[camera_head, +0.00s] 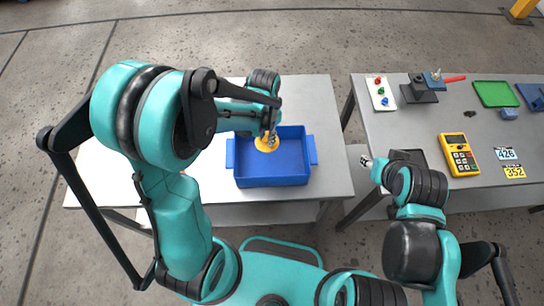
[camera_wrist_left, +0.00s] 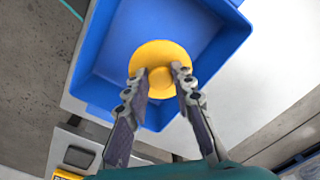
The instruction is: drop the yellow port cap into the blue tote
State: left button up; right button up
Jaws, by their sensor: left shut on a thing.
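The yellow port cap (camera_head: 266,146) is a round disc with a raised middle. My left gripper (camera_head: 268,136) is shut on it and holds it over the blue tote (camera_head: 272,182). In the left wrist view, the fingertips (camera_wrist_left: 161,73) are on either side of the cap's raised middle (camera_wrist_left: 160,53), with the blue tote (camera_wrist_left: 98,92) behind it. The tote is an open box with a handle at each side, and its visible floor looks empty. My right gripper (camera_head: 367,160) is at the left edge of the right table; its fingers are too small to judge.
The tote stands on a light table (camera_head: 325,110). Across a gap, the grey right table (camera_head: 390,145) holds a yellow meter (camera_head: 458,154), a green tray (camera_head: 495,94), a white panel with coloured knobs (camera_head: 381,95), a valve with a red handle (camera_head: 455,79) and number plates (camera_head: 514,172).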

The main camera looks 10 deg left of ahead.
pick_arm(q)
jog(key=shift+f+b, duration=0.8)
jog(key=shift+f, duration=0.75)
jog(key=o, duration=1.1)
jog(key=shift+r, duration=0.1)
notch_tip(320, 180, up, 12)
